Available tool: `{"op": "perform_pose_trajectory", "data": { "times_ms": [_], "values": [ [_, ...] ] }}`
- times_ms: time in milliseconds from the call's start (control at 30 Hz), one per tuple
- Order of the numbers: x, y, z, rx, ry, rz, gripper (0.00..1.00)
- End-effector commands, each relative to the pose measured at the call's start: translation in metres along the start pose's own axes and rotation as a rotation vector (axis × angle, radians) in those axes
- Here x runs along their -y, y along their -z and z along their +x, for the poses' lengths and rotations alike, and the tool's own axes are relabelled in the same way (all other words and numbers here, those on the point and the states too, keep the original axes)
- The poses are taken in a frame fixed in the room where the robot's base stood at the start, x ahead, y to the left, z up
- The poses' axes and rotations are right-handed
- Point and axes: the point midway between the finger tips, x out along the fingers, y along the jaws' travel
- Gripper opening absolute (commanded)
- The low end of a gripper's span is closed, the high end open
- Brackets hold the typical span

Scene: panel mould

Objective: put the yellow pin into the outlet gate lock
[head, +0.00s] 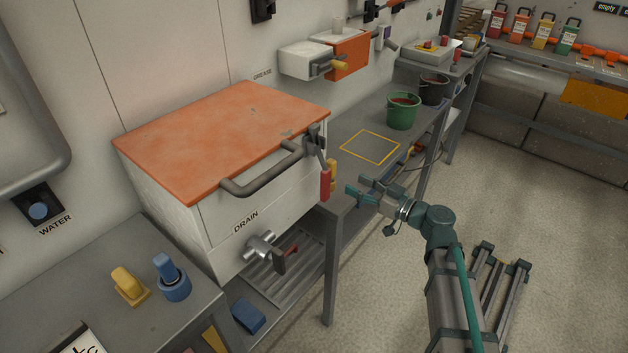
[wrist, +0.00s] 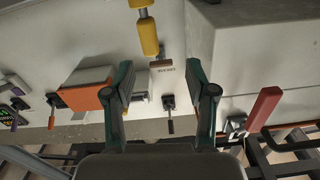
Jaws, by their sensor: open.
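A yellow pin (head: 332,172) stands at the near edge of the grey bench, partly hidden behind a red-handled lever. In the wrist view, a yellow cylinder with a grey band, apparently this pin (wrist: 148,36), shows at the top, beyond and between the fingertips, not touching them. My gripper (head: 357,187) is open and empty, just right of the pin; both fingers also show in the wrist view (wrist: 159,75). No label names the outlet gate lock, and I cannot tell which fitting it is.
A white box with an orange lid (head: 225,135) and the red lever (head: 325,184) stand left of my gripper. A yellow block (head: 128,284) and a blue knob (head: 170,275) sit on the left bench. A green bucket (head: 402,111) stands behind. The yellow-outlined square (head: 370,147) is empty.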

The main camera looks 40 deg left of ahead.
Motion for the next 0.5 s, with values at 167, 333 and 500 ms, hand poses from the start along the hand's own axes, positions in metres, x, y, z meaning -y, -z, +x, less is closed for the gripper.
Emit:
{"op": "perform_pose_trajectory", "data": {
  "times_ms": [167, 333, 500],
  "values": [
    [-0.002, 0.002, 0.001, -0.008, -0.007, -0.090, 0.56],
    [-0.003, 0.002, 0.013, -0.007, -0.005, -0.114, 0.56],
    [-0.004, 0.002, 0.038, -0.006, -0.005, -0.113, 0.56]
  ]
}}
